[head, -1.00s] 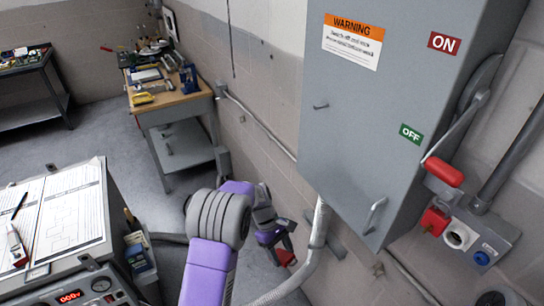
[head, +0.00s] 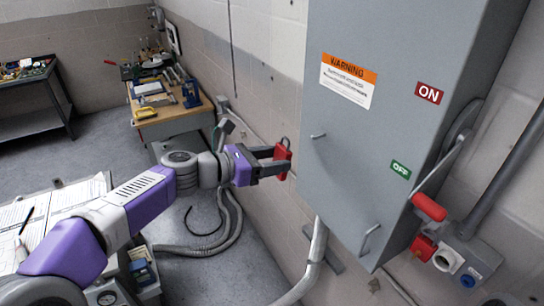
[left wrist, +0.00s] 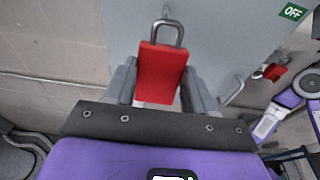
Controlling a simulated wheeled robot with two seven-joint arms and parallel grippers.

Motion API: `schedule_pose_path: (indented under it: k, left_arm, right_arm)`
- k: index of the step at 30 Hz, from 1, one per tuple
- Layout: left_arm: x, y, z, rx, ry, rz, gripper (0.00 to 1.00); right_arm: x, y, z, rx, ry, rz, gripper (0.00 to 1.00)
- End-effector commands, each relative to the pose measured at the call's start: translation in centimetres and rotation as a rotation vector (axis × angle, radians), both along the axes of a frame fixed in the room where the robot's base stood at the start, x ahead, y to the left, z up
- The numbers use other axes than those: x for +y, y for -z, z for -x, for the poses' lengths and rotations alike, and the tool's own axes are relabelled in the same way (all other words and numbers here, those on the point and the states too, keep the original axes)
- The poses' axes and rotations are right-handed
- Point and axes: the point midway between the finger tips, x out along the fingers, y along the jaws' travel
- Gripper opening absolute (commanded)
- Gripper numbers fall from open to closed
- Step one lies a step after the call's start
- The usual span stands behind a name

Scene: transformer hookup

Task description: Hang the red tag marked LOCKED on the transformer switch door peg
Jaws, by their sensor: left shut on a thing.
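The red tag (head: 282,160) has a grey metal loop at its top. My left gripper (head: 277,167) is shut on it and holds it upright, left of the grey switch door (head: 340,180). A short peg (head: 318,135) sticks out near the door's left edge, right of the tag and a little higher in the head view. In the left wrist view the red tag (left wrist: 160,72) stands between the fingers, its loop pointing up toward the door side. Its lettering cannot be read.
The door has a handle (head: 368,238) low down. A red-gripped switch lever (head: 429,207) is on the cabinet's right side, by the green OFF label (head: 400,169). A grey conduit (head: 316,250) runs below the cabinet. A cluttered workbench (head: 170,115) stands behind my left arm.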

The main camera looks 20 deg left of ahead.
Motion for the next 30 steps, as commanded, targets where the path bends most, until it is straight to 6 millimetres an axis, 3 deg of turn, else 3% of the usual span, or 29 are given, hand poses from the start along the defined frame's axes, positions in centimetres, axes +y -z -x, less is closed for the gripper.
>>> schedule_pose_path:
  k: [30]
  left_arm:
    - [-3.5, 0.5, -4.4, -0.002, 0.002, -0.002, 0.25]
  right_arm:
    - [0.0, 1.2, 0.0, 0.000, 0.000, 0.000, 1.00]
